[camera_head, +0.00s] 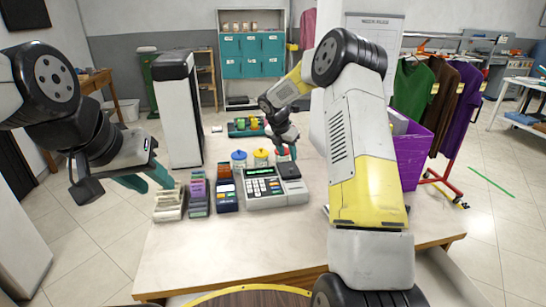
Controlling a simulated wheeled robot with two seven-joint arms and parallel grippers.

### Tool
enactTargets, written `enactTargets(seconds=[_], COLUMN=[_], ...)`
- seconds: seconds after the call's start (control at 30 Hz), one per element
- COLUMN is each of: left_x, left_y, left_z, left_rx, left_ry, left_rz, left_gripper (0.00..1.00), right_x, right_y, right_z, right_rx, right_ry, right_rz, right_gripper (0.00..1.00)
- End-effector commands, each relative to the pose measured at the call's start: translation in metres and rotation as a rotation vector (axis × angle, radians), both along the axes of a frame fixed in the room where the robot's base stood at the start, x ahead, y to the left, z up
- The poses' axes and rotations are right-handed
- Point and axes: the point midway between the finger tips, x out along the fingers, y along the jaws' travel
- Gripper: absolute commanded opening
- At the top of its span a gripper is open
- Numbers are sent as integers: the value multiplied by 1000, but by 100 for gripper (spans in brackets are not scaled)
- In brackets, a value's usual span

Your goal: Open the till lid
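The till (264,188) is a pale grey machine with a keypad and a small green display. It stands on the white counter, with a dark block (289,171) at its right side. I cannot make out clearly which part is the lid, and none looks raised. My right gripper (289,152) points down just behind and above the till's right part. Its fingers are small and partly hidden, so their opening and any contact are unclear. My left gripper (146,181) is open and empty, its teal fingers apart, above the counter's left edge near the card racks.
Several racks of cards and tags (198,196) stand left of the till. Jars with blue, yellow and red lids (261,158) stand behind it. A white upright panel (178,110) stands at the back left, a purple crate (412,155) at the right. The front counter is clear.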

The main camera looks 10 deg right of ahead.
Motion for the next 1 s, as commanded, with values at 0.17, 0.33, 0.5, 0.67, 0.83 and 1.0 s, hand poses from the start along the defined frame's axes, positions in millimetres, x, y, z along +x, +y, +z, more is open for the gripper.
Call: enactTargets(seconds=[0.17, 0.33, 0.5, 0.67, 0.83, 1.0], left_x=[0, 0, 0, 0, 0, 0], left_y=[0, 0, 0, 0, 0, 0], left_z=[0, 0, 0, 0, 0, 0], left_rx=[0, 0, 0, 0, 0, 0], left_ry=[0, 0, 0, 0, 0, 0], left_rz=[0, 0, 0, 0, 0, 0], left_gripper=[36, 36, 36, 36, 36, 36], right_x=[6, 13, 20, 23, 23, 23], right_y=[-4, -11, -17, -20, -20, -20], right_z=[-18, -44, -65, -73, -75, -74], right_rx=[-6, -4, -4, -3, -4, -4], right_ry=[7, 6, 6, 4, 3, 4], right_rz=[15, 12, 11, 12, 12, 12], right_gripper=[39, 39, 39, 39, 39, 23])
